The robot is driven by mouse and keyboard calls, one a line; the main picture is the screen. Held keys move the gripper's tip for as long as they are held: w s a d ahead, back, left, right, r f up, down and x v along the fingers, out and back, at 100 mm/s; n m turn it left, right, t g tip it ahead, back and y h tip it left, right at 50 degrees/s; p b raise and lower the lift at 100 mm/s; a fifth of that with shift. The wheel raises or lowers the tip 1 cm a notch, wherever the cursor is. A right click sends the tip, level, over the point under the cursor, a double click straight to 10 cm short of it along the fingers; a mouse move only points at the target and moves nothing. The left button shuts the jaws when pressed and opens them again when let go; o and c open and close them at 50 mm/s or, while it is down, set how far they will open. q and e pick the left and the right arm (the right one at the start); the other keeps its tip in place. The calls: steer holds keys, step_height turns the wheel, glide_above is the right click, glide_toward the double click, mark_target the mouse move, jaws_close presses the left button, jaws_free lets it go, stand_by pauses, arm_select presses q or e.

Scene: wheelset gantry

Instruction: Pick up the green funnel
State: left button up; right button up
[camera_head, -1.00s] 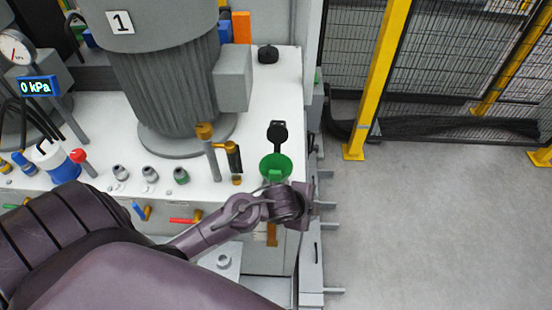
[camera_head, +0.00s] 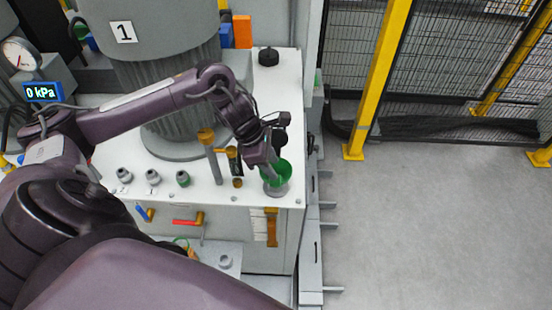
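The green funnel (camera_head: 282,172) stands at the front right corner of the white bench top, over a grey round base (camera_head: 277,191). My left gripper (camera_head: 268,168) reaches down to it from behind and to the left. Its tip overlaps the left part of the funnel in the picture. Whether the fingers touch the funnel, and how far apart they are, I cannot tell. Part of the funnel is hidden by the gripper. My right gripper is not in view.
A brass-topped post (camera_head: 213,155) and several small fittings stand left of the funnel. A black knob (camera_head: 268,56) is at the back. The large ribbed cylinder (camera_head: 168,80) rises behind my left arm. Open floor (camera_head: 430,230) lies to the right.

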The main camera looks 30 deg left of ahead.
mark_target(283, 168)
arm_select(q)
steer(key=x, duration=0.1)
steer(key=p+x, duration=0.1)
steer(key=x, duration=0.1)
steer(key=p+x, duration=0.1)
steer(key=shift+s+a+f, duration=0.15)
steer(key=shift+s+f, duration=0.15)
steer(key=shift+s, duration=0.05)
steer(key=shift+w+f, duration=0.1)
steer(key=shift+f, duration=0.3)
steer(key=shift+c, duration=0.5)
jaws_close()
